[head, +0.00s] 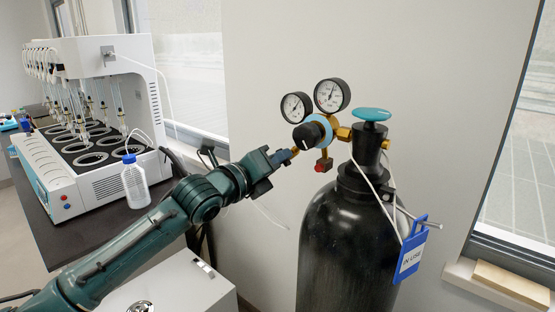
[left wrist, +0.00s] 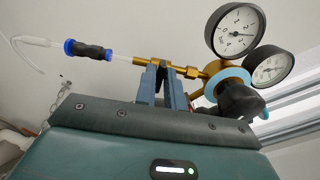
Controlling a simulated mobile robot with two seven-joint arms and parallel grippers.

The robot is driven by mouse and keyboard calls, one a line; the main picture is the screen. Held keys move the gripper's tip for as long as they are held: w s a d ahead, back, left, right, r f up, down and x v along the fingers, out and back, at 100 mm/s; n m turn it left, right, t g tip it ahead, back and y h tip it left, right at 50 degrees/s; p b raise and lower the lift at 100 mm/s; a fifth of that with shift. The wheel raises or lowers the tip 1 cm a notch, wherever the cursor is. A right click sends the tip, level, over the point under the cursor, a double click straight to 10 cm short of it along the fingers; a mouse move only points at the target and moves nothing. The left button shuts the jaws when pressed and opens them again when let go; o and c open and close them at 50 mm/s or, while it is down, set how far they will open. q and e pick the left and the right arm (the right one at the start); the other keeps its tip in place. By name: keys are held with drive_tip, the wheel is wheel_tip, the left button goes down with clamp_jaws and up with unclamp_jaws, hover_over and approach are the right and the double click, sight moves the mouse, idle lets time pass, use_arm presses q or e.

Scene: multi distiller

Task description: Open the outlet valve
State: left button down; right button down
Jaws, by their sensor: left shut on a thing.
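My left gripper (head: 287,156) reaches in from the left to the brass outlet of the regulator (head: 322,130) on a black gas cylinder (head: 345,235). In the left wrist view its two blue-grey fingers (left wrist: 166,88) are close together, shut on the small outlet valve on the brass outlet pipe (left wrist: 194,72). The fingers hide most of the valve, so how far it is turned cannot be told. A black and blue hose connector (left wrist: 88,51) with a clear tube sits at the pipe's end. My right gripper is not in view.
Two gauges (head: 332,95) and a black knob (head: 307,136) stand close above and right of the gripper. A teal cylinder handwheel (head: 371,114) is further right. A blue tag (head: 412,248) hangs from the cylinder. A distiller (head: 90,120) and a plastic bottle (head: 135,185) stand at left.

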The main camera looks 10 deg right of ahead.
use_arm(q)
drive_tip(key=shift+n, duration=0.4)
drive_tip(key=shift+f+n, duration=0.2)
drive_tip(key=shift+n, duration=8.3)
